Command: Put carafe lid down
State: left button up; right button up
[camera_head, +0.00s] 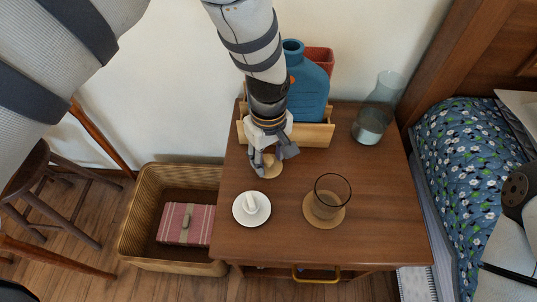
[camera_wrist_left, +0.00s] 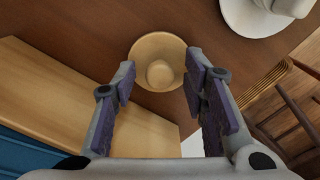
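The carafe lid appears to be the round, pale wooden disc with a knob (camera_wrist_left: 158,73) in the left wrist view. In the head view it (camera_head: 272,170) lies on the brown wooden nightstand (camera_head: 365,205), partly hidden by my left gripper (camera_head: 273,161). The left gripper points down over it. In the left wrist view the fingers (camera_wrist_left: 160,75) are spread apart on either side of the disc, with nothing clamped between them. A clear glass carafe (camera_head: 370,122) stands at the back right of the nightstand. My right gripper is out of view.
A white dish with a white piece (camera_head: 251,208) and an amber glass (camera_head: 328,195) on a round coaster stand near the front. A wooden tray (camera_head: 312,134) with a blue bottle (camera_head: 308,88) is at the back. A wicker basket (camera_head: 140,225) and bed (camera_head: 450,150) flank the nightstand.

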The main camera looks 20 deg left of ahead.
aim_at(268, 159)
pick_arm(q)
notch_tip(268, 159, up, 12)
jog(key=p, duration=0.2)
jog(key=shift+r, duration=0.15)
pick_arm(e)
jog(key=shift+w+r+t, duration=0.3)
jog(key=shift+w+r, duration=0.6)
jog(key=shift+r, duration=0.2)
